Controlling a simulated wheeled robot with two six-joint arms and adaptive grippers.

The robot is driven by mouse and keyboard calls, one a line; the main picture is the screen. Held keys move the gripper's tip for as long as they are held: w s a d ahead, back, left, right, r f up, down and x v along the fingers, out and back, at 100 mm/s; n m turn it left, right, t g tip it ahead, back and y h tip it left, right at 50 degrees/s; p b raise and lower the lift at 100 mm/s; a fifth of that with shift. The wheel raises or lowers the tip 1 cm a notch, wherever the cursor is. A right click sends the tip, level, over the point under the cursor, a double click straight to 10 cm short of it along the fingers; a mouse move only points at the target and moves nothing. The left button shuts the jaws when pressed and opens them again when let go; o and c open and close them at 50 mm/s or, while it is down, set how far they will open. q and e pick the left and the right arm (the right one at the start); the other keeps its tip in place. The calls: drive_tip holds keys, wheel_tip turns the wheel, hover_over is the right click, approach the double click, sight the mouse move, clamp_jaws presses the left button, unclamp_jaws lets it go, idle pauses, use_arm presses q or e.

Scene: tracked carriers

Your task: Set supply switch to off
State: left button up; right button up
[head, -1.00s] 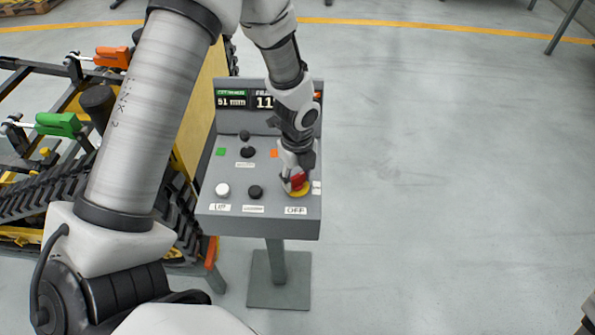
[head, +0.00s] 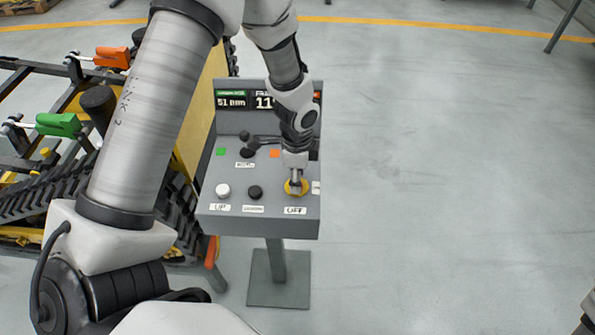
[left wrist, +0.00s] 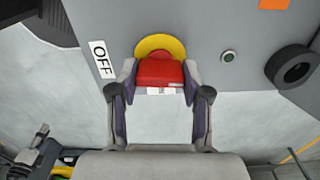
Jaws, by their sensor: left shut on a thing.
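The grey control panel (head: 235,205) stands on a post, with an OFF label (head: 295,211) at its near right. Above that label is the supply switch, a red handle (left wrist: 160,73) on a yellow disc (left wrist: 160,45). In the head view only part of the yellow disc (head: 304,189) shows, and my gripper hides the red handle. My left gripper (head: 295,184) is over the disc. In the left wrist view its fingers (left wrist: 160,80) are shut on both sides of the red handle. The OFF label (left wrist: 102,59) is left of the disc there. My right gripper is out of view.
A white button (head: 223,190) and a black button (head: 256,192) lie left of the switch. A display (head: 231,99) stands at the panel's back. A tracked carrier with a green handle (head: 58,124) is close on the left. Open floor (head: 450,180) lies right.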

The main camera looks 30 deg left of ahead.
use_arm(q)
drive_tip(key=shift+s+f+n, duration=0.1)
drive_tip(key=shift+s+n, duration=0.1)
drive_tip(key=shift+n, duration=0.3)
drive_tip(key=o, duration=1.1)
drive_tip(key=shift+o, duration=0.3)
drive_tip(key=shift+w+a, duration=0.1)
wheel_tip(320, 180, up, 12)
